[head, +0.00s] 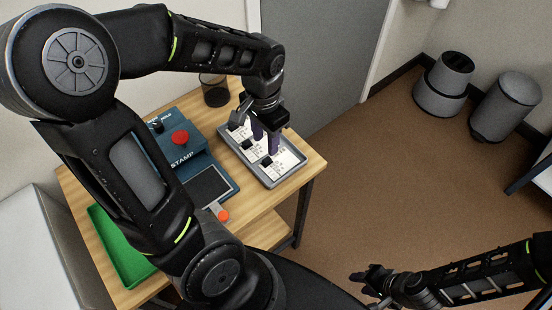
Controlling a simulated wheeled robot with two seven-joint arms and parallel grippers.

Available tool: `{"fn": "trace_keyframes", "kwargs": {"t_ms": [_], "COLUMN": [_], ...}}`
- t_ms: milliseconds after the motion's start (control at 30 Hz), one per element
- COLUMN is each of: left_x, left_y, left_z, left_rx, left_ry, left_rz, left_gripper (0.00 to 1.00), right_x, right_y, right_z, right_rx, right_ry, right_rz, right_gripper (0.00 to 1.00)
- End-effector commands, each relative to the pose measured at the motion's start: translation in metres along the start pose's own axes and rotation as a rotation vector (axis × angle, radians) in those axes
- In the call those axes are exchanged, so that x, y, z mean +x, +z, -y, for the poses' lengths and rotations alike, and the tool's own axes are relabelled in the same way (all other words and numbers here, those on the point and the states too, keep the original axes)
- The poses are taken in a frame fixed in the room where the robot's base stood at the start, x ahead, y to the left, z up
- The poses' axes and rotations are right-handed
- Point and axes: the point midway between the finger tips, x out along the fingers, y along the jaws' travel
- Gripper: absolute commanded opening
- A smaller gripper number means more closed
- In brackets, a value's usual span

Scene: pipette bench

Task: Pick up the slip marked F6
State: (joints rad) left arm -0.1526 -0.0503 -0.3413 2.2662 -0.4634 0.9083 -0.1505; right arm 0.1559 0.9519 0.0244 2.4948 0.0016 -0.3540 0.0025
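Several white slips with dark blocks and small print lie in a grey tray (296,169) at the table's right end. The print is too small to read, so I cannot tell which slip is F6. My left gripper (265,142) points down over the tray, its two purple fingers apart with a gap between them. It hides part of the slips, and I cannot tell whether the fingertips touch one. My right gripper (366,281) is low at the right, away from the table; its fingers are too small and dark to judge.
A blue stamp machine (172,160) with a red knob stands left of the tray, with a dark pad before it. A green tray (115,254), a small block with an orange button (223,215) and a dark cup (214,92) are also on the wooden table (250,214).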

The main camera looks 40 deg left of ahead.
Motion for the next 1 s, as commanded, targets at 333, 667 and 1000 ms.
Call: {"fn": "trace_keyframes", "kwargs": {"t_ms": [333, 667, 1000], "left_x": [0.026, 0.031, 0.075], "left_y": [0.000, 0.001, 0.000], "left_z": [0.000, 0.000, -0.001], "left_rx": [0.000, 0.000, 0.000], "left_ry": [0.000, 0.001, 0.001], "left_rz": [0.002, 0.003, 0.003], "left_gripper": [0.40, 0.40, 0.40], "right_x": [0.000, -0.001, -0.004], "right_y": [0.000, 0.000, 0.000], "right_z": [0.000, 0.001, 0.002], "right_rx": [-0.001, -0.001, 0.000], "right_ry": [0.000, 0.000, 0.001], "right_rz": [-0.001, -0.001, 0.000], "right_gripper": [0.36, 0.36, 0.36]}}
